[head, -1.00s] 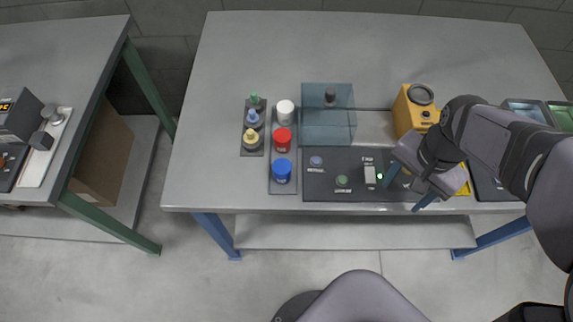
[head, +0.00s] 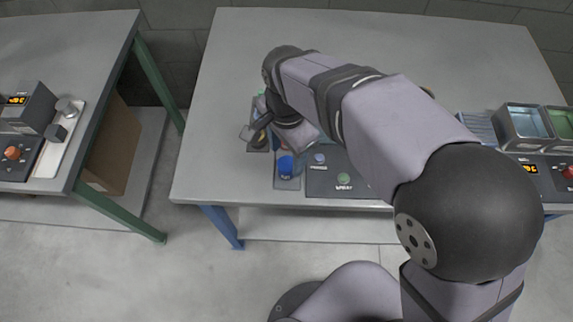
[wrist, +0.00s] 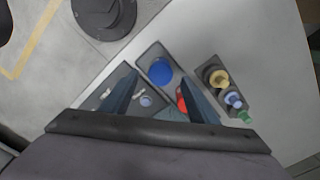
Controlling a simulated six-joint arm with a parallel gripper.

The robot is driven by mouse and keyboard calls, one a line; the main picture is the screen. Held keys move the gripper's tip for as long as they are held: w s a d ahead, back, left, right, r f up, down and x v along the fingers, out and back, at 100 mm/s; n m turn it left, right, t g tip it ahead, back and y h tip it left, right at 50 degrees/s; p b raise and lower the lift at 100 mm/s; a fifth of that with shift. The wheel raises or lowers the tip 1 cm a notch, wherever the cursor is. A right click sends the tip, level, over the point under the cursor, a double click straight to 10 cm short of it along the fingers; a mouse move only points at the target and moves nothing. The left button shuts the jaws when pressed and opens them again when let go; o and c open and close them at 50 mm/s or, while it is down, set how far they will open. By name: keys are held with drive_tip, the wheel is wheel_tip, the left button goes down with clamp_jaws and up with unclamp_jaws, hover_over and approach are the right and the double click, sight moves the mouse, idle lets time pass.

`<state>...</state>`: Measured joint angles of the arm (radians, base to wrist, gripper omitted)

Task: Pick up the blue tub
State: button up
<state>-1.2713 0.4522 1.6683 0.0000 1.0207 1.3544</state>
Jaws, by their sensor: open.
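The blue tub (head: 286,167) stands at the near end of a dark tray (head: 286,184), close to the table's front edge. In the wrist view the blue tub (wrist: 160,70) shows just ahead of and between my fingertips, not touching them as far as I can tell. My gripper (wrist: 159,82) is open and empty, pointing down above the tray. In the head view my arm hides most of the gripper. The red tub (wrist: 182,99) sits behind the blue one, partly covered by a finger.
Several bottles with yellow, blue and green caps stand on a rack (wrist: 230,95) beside the tub tray. A dark panel with buttons (head: 320,183) lies on the other side.

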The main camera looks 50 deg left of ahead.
sight(287, 163)
drive_tip(key=shift+f+p, duration=0.65)
drive_tip(key=shift+f, duration=2.45)
drive_tip(key=c, duration=1.1)
